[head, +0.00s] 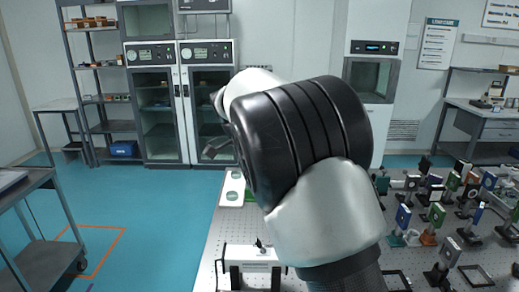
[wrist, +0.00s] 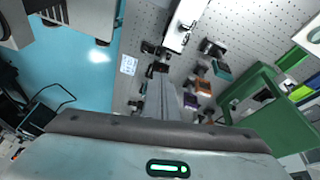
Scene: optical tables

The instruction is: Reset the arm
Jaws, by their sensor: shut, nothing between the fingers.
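My arm (head: 310,140) is raised and bent in the middle of the head view, over the optical table (head: 212,245). Its thick black joint and white links hide much of the table behind. The fingers point over the perforated table top, which carries small optical mounts. The gripper body with a green light fills the bottom of that view.
Several optical mounts (head: 405,215) crowd the table's right side. A white-topped stand (head: 252,254) is at its near left edge. A green frame (wrist: 262,100) is at right in the wrist view. A cart (head: 40,225) stands left; blue floor (head: 150,210) between is clear.

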